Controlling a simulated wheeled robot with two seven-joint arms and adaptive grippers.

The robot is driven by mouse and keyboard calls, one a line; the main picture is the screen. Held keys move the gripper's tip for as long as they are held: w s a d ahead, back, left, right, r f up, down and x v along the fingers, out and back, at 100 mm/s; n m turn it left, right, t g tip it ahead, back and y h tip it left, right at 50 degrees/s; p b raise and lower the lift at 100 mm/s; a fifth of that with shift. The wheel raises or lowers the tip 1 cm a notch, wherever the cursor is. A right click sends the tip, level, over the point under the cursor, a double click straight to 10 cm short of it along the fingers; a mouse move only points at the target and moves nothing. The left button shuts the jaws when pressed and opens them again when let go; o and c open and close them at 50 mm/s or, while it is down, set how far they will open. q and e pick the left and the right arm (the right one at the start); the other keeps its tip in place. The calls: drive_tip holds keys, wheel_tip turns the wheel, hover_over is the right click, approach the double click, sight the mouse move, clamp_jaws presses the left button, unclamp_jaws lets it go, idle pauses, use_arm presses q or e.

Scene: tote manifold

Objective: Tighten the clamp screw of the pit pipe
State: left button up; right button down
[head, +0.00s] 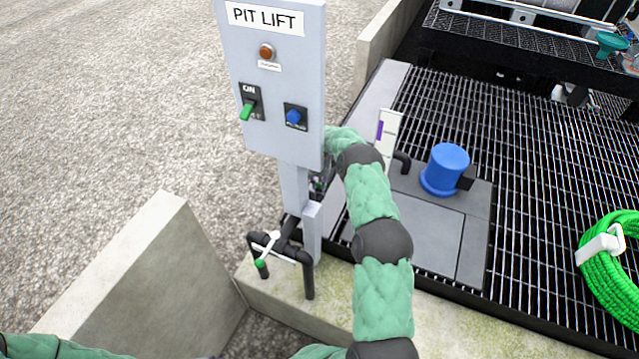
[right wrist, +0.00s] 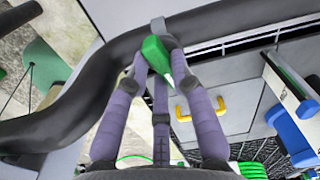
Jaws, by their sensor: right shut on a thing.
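In the right wrist view, a black pipe (right wrist: 85,108) curves across the picture, with a grey clamp band (right wrist: 159,27) around it. A green clamp screw handle (right wrist: 154,50) with a pale tip sits at the band. In the head view my right arm reaches behind the grey PIT LIFT panel (head: 273,85), which mostly hides the gripper and the clamp. My left gripper is out of view; only green sleeve shows at the lower left.
The panel post (head: 296,190) stands close beside my right arm. A black pipe stand (head: 290,250) with a green-tipped lever is in front. A blue cap (head: 447,168), metal grating (head: 530,150) and green hose coil (head: 615,275) lie right. A concrete wall (head: 150,280) is at the left.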

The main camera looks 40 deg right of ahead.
sight(319, 185)
drive_tip(key=shift+m, duration=1.3)
drive_tip(key=c, duration=1.1)
unclamp_jaws()
drive_tip(key=shift+o, duration=0.2)
wheel_tip(319, 185, up, 12)
drive_tip(key=shift+f, duration=0.1)
